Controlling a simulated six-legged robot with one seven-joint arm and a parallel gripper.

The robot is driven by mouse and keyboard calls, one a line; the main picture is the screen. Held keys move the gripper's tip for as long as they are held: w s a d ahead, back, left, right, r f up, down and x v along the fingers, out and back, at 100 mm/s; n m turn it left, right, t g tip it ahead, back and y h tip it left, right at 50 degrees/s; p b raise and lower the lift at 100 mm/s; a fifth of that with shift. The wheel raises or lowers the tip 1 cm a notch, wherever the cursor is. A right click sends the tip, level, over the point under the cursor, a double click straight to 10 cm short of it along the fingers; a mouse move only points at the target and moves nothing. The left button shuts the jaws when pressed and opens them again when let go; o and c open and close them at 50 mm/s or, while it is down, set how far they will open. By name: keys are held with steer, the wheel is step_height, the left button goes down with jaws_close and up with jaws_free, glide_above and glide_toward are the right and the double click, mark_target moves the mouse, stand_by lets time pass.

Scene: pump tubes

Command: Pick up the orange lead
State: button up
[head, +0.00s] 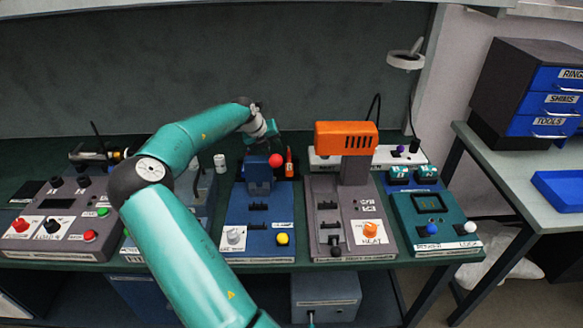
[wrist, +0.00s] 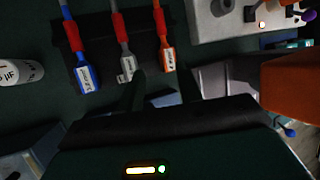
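The orange lead (wrist: 166,50) has a red band and a white label on its plug end. It lies on a dark pad beside a grey lead (wrist: 125,55) and a blue lead (wrist: 80,60) in the wrist view. In the head view the orange lead (head: 289,163) shows small behind the blue press. My gripper (wrist: 161,78) is open, its two dark fingers apart, with the orange plug's end between or just beyond their tips. Contact is not visible. In the head view my gripper (head: 268,137) is at the back of the bench, above the leads.
The blue press (head: 258,215) with a red ball knob (head: 276,160) stands in front of the leads. The orange-headed heat station (head: 346,137) is close on the right. A grey power strip (head: 390,156) lies behind it. A white cylinder (wrist: 20,71) stands left of the leads.

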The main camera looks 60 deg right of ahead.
glide_toward(288, 161)
steer(key=f, duration=0.3)
steer(key=shift+s+d+f, duration=0.1)
steer(key=shift+s+d, duration=0.15)
steer(key=shift+d, duration=0.15)
steer(key=x, duration=0.5)
steer(key=shift+s+d, duration=0.15)
steer(key=shift+d, duration=0.2)
steer(key=shift+r, duration=0.25)
jaws_close()
